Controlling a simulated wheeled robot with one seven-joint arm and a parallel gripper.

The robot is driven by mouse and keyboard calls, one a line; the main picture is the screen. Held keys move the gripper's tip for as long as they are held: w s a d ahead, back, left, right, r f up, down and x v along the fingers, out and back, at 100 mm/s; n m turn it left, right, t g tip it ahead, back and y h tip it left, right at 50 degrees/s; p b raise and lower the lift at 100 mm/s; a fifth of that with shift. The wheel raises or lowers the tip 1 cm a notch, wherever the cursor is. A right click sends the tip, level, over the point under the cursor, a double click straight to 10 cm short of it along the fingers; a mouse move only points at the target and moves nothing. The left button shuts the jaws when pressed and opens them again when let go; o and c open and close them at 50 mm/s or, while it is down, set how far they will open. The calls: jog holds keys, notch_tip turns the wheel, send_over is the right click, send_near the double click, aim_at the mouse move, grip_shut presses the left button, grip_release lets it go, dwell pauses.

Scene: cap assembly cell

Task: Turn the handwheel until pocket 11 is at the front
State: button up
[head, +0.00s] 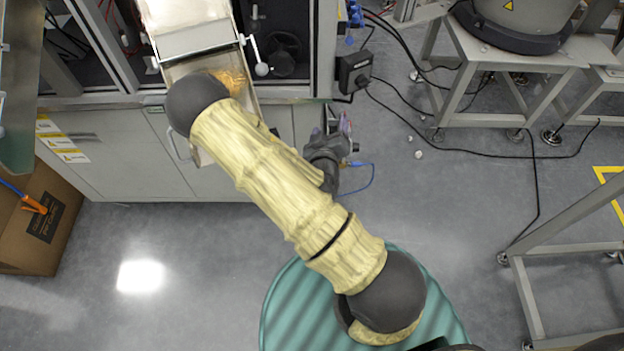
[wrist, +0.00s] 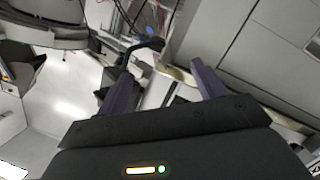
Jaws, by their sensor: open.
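My gripper (wrist: 160,72) shows in the wrist view with its two dark purple fingers spread apart. Nothing is held between them. Pale panels and a curved beige edge lie beyond the fingers, and I cannot tell how far away they are. I cannot pick out the handwheel or any numbered pocket, including pocket 11, in either view.
A cardboard box (head: 25,255) is at the left. A stand with a round machine (head: 520,20) is at the upper right. Open floor lies right of centre.

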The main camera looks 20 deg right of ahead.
notch_tip(320, 180, down, 8)
jog(key=s+a+m+g+y+b, duration=0.25)
jog(key=m+g+b, duration=0.2)
jog(key=g, duration=0.25)
jog(key=s+a+r+n+g+y+b, duration=0.1)
jog(key=s+a+g+y+b, duration=0.2)
jog(key=s+a+y+b, duration=0.1)
jog(key=shift+s+a+b, duration=0.55)
jog(key=shift+s+b, duration=0.5)
jog(key=shift+b, duration=0.2)
jog(key=shift+r, duration=0.15)
jog(key=s+r+n+g, duration=0.1)
jog(key=s+r+g, duration=0.1)
jog(key=s+r, duration=0.4)
jog(key=shift+a+n+y, duration=0.2)
jog(key=shift+n+y, duration=0.15)
jog(key=shift+s, duration=0.1)
jog(key=shift+c, duration=0.4)
